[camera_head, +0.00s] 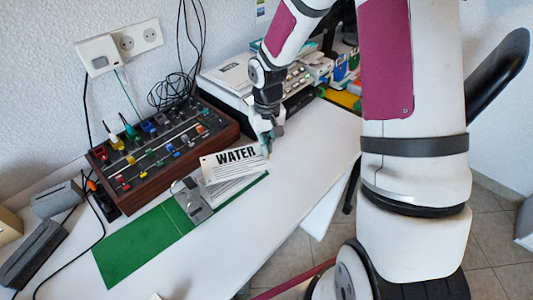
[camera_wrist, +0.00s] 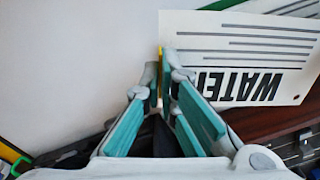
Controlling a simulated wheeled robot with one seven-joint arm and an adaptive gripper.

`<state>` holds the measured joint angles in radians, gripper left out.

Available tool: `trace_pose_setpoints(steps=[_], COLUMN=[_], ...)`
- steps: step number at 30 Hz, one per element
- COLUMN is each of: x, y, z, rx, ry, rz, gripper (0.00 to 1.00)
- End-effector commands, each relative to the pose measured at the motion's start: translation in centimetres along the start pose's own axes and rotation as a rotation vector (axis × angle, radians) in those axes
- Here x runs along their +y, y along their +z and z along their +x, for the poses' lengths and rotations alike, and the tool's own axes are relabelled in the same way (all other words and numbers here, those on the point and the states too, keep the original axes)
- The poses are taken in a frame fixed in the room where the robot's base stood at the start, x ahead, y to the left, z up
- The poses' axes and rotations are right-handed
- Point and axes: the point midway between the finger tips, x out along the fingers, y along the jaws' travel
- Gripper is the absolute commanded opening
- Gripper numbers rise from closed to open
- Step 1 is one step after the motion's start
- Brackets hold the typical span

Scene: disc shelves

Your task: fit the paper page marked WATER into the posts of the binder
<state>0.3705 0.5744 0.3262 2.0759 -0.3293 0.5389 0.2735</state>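The white paper page marked WATER (camera_head: 236,163) is tilted over the right part of the open green binder (camera_head: 140,246). The binder's metal post mechanism (camera_head: 191,201) shows at the page's left end. My gripper (camera_head: 268,144) is at the page's right end. In the wrist view, my gripper's fingertips (camera_wrist: 166,70) close on a yellow tab at the edge of the page (camera_wrist: 245,45). The lettering appears upside down there, and a dark hole shows near the far corner. Whether the page touches the posts cannot be told; the page hides part of the binder.
A brown wooden panel with coloured sliders (camera_head: 160,150) stands just behind the binder. A white device (camera_head: 235,78) sits farther back. Grey blocks (camera_head: 57,198) and cables lie at the left. The white table (camera_head: 270,210) is clear in front of the binder.

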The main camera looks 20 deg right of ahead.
Motion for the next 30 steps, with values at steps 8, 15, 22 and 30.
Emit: trace_pose_setpoints(steps=[8,15,22,30], x=[0.0,0.0,0.0,0.1], y=[0.1,0.1,0.1,0.1], z=[3.1,3.1,3.3,3.2], rx=[-0.002,-0.001,-0.001,0.0], ry=[0.0,0.0,0.0,0.0], rz=[0.0,0.0,0.0,0.0], gripper=[0.0,0.0,0.25,0.25])
